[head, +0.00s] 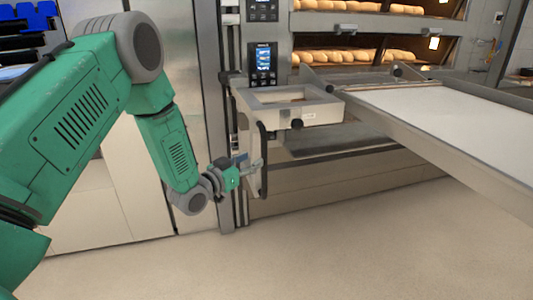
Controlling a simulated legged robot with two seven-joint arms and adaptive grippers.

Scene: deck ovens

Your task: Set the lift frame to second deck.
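The lift frame (262,104) is a grey, open-topped bracket at the front of the oven's left post. A black vertical bar handle (264,150) hangs from its front left side. The frame stands just below the level of a deck with bread, near a control panel. My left gripper (254,168) is at the lower part of this handle, its fingers overlapping or beside it. It is too small in view to tell whether the fingers are open or closed on the bar. My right gripper is out of view.
A long loader with a white belt (445,115) extends from the oven to the right. Decks with bread loaves (365,56) are behind. A lit control panel (263,64) is on the post. The floor (330,240) in front is clear. Blue items (28,18) are at upper left.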

